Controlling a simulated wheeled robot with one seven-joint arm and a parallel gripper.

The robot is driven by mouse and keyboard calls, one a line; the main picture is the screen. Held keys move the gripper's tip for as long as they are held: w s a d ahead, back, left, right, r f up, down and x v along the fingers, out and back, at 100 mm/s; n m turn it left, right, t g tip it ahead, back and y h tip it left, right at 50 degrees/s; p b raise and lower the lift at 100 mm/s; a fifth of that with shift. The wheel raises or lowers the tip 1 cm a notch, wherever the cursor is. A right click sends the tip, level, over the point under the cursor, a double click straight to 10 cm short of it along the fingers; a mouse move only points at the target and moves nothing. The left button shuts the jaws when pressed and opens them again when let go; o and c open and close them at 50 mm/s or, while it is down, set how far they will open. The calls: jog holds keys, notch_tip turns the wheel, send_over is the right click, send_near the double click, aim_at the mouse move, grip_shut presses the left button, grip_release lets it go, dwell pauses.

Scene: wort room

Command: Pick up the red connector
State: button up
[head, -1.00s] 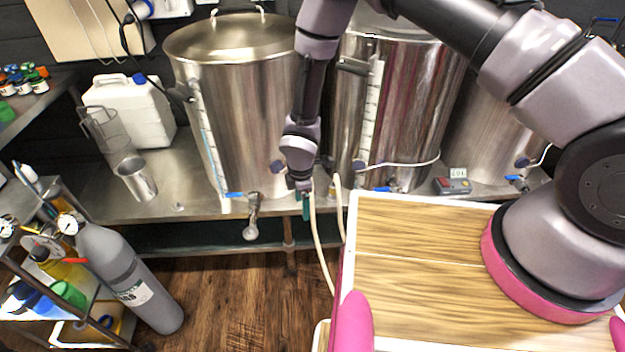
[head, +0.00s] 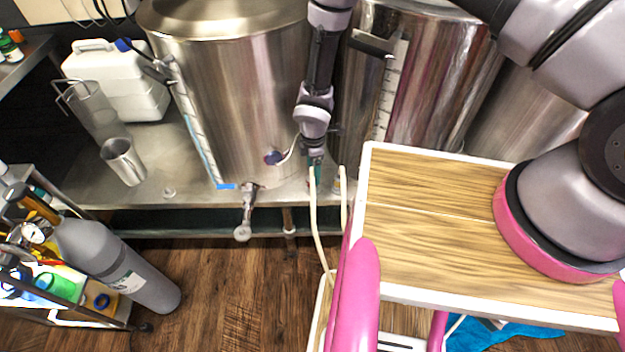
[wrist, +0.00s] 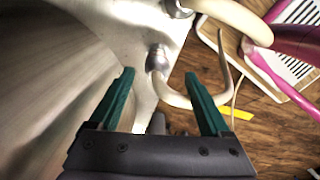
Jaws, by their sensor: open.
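I cannot pick out a red connector in either view. My gripper (head: 315,163) is in front of the lower part of the steel kettles, above the front edge of the steel bench. In the wrist view its two teal fingers (wrist: 160,73) are apart with nothing held between them. Beyond the fingertips, a metal fitting (wrist: 157,58) shows in the gap, with a cream hose (wrist: 178,99) curving off to the right. A second metal fitting (wrist: 178,8) with a thicker cream hose (wrist: 225,12) shows higher up. In the head view, cream hoses (head: 318,225) hang below my gripper.
Steel kettles (head: 240,100) stand on the bench (head: 185,185); one has a spigot (head: 244,215) jutting forward. A steel cup (head: 122,161) and white jerrycan (head: 120,90) are at left. A grey gas cylinder (head: 120,265) leans on the left over open wooden floor (head: 220,290).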

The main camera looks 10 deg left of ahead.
aim_at(312, 179)
jog(key=shift+w+a+f, duration=0.1)
jog(key=shift+f, duration=1.4)
jog(key=shift+w+a+f, duration=0.1)
jog(key=shift+f, duration=1.4)
grip_shut()
